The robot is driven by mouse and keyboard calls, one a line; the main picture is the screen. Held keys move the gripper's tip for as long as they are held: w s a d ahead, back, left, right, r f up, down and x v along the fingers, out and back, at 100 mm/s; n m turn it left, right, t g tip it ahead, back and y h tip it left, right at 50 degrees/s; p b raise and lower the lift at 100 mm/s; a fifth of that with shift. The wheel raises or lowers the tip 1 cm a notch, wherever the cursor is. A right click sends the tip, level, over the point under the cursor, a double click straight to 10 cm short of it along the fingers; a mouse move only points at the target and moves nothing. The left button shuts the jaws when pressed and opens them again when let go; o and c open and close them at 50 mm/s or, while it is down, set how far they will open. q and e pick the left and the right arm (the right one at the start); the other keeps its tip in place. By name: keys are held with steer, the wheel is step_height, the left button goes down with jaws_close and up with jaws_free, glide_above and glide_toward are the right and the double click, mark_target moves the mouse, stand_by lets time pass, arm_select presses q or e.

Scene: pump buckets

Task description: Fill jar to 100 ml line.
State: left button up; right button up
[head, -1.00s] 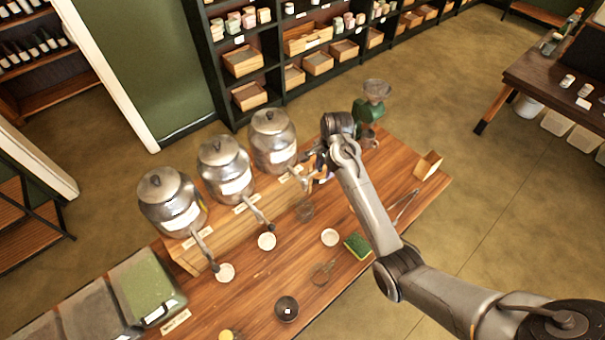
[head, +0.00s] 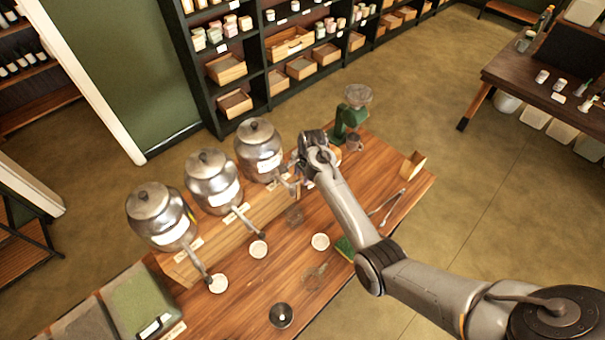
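Three metal lidded dispensers with white labels and spouts stand on a wooden riser: the left one (head: 160,217), the middle one (head: 213,182) and the right one (head: 259,151). Another clear glass vessel (head: 315,277) stands nearer the front. My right gripper (head: 294,182) is at the right dispenser's spout. Its fingers are small and partly hidden by my wrist, so their opening is unclear. My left gripper is out of view.
White round dishes (head: 218,284) sit along the table (head: 250,300). A dark round bowl (head: 281,315), a green sponge (head: 345,248), tongs (head: 386,207), a wooden box (head: 413,165) and a green grinder (head: 347,122) are also there. A green-lidded bin (head: 140,303) is at the front left.

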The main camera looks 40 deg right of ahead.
steer(key=shift+f, duration=0.35)
steer(key=shift+c, duration=0.2)
jaws_close()
stand_by(1.1)
